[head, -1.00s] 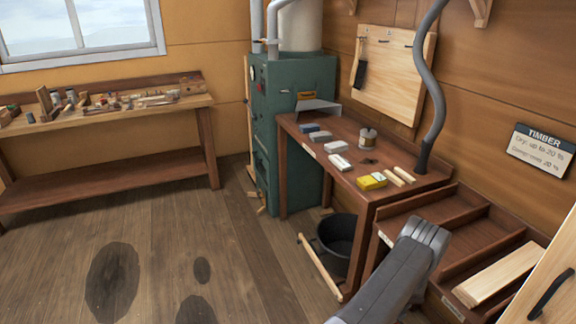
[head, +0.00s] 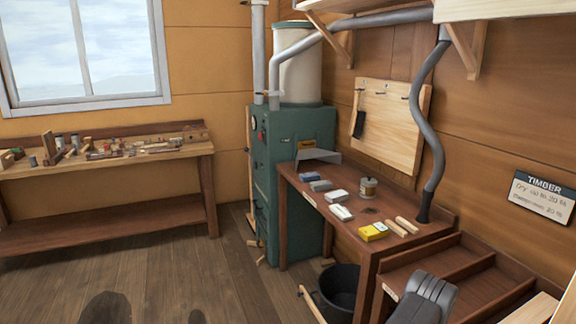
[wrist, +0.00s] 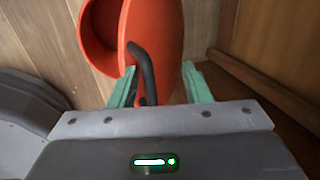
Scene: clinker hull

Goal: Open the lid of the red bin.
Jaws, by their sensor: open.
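The red bin (wrist: 165,30) shows only in the wrist view, at the top middle, as a rounded orange-red shape cut off by the frame edge. A curved rim and a darker red inner surface show at its left; I cannot tell which part is lid and which is body. A black bar handle (wrist: 143,68) stands out from it. My gripper (wrist: 162,84) has its two green fingers apart, with the handle between them, nearer the left finger. I cannot tell whether a finger touches it. The head view shows neither bin nor fingers, only part of my arm.
A workbench (head: 345,213) with small blocks stands by the green stove (head: 300,135). A black bucket (head: 340,285) is on the floor below it. A wooden rack (head: 470,262) stands beside my arm. Open floor lies at the left. A wooden board edge (wrist: 275,88) runs right of my gripper.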

